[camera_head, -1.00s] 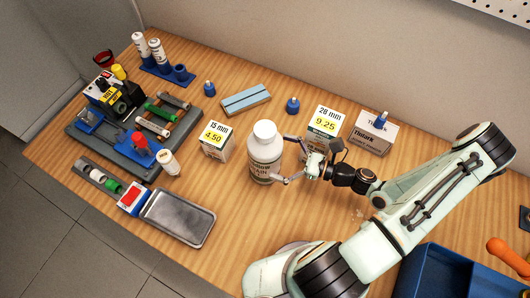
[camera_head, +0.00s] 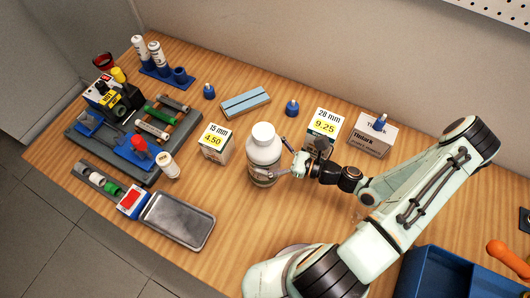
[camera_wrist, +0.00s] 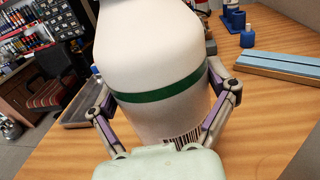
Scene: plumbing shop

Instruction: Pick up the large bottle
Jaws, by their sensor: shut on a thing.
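The large bottle (camera_head: 264,148) is white with a white cap and stands upright near the middle of the wooden workbench. In the wrist view the bottle (camera_wrist: 160,60) fills the centre, with a green band and a barcode low on its side. My gripper (camera_head: 279,172) reaches it from the right, low on its body. In the wrist view my gripper's fingers (camera_wrist: 163,108) press on both sides of the bottle, shut on it. The bottle's base is hidden in the wrist view, and I cannot tell whether it touches the bench.
A 15 mm box (camera_head: 215,143) stands left of the bottle. A 28 mm box (camera_head: 323,124) and a Tlotark box (camera_head: 372,138) stand behind my wrist. A metal tray (camera_head: 178,220) lies front left. A blue crate (camera_head: 440,275) is at lower right.

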